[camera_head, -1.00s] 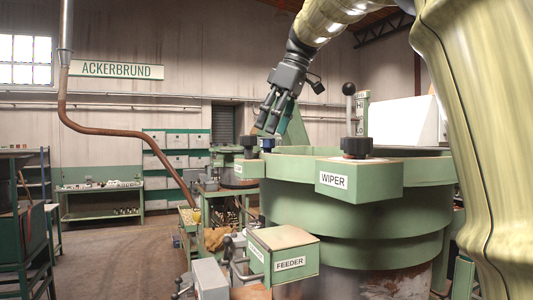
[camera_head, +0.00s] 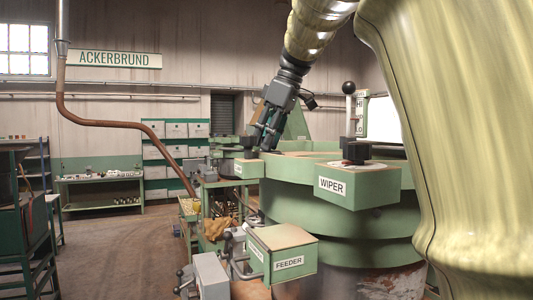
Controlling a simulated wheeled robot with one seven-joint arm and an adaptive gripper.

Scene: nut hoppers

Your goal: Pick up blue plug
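My gripper (camera_head: 267,138) hangs from my arm with its dark fingers pointing down at the far left edge of the green hopper marked WIPER (camera_head: 330,205). The fingers are small and seen from the side, so I cannot tell whether they are open or shut. I cannot make out the blue plug in the current view; the fingers may hide it.
A black knob (camera_head: 355,152) sits on the WIPER box, beside an upright lever with a black ball (camera_head: 348,88). A green FEEDER box (camera_head: 283,240) stands in front. Shelves and a bench (camera_head: 100,193) line the back wall. Open floor lies at left.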

